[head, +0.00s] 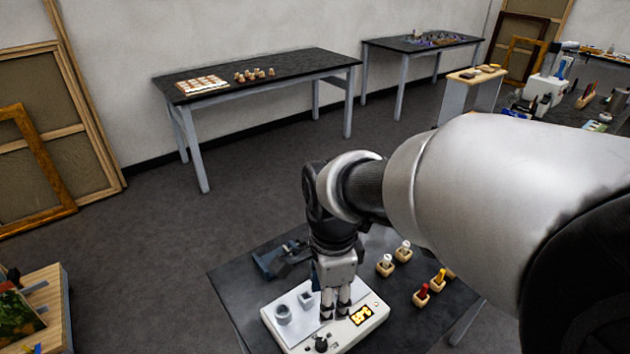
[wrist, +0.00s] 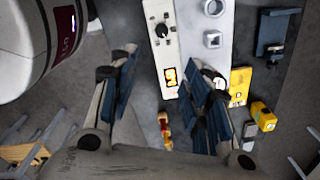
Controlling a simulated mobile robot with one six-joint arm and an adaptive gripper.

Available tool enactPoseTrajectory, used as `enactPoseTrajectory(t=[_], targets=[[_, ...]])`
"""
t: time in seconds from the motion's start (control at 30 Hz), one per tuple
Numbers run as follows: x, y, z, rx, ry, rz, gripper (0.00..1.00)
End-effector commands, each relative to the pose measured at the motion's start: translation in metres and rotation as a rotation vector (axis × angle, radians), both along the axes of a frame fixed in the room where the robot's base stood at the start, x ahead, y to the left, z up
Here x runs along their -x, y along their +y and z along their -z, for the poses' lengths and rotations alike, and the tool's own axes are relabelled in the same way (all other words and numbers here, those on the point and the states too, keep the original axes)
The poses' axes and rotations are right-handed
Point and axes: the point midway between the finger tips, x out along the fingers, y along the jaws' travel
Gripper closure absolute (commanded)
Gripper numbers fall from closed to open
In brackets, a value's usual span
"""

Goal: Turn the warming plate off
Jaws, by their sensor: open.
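The warming plate (head: 290,340) is a flat white unit on a dark table, with a black knob (head: 321,344) at its near edge and a lit yellow-orange display (head: 361,315). My gripper (head: 335,312) is over the plate, between the display and the small cups. In the wrist view the plate (wrist: 158,60) has its knob (wrist: 162,31) on a dial and its lit display (wrist: 171,77). My gripper (wrist: 165,62) is open with nothing between its fingers. The knob is beyond the fingertips there, and it appears apart from them. I cannot read its setting.
A round cup (head: 283,315) and a square cup (head: 306,299) are on the plate. White-topped (head: 386,263), red-topped (head: 422,293) and yellow-topped (head: 439,279) items stand in wooden holders to the right. A dark blue-grey object (head: 278,262) lies behind. Free table surface shows between these.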

Motion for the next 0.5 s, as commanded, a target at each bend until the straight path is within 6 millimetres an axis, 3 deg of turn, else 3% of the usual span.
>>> enactPoseTrajectory(t=[0.13,0.33,0.5], targets=[[-0.008,0.011,0.015,0.006,0.031,0.118,0.56],[-0.008,0.012,0.034,0.008,0.037,0.145,0.56],[-0.008,0.012,0.069,0.009,0.039,0.144,0.56]])
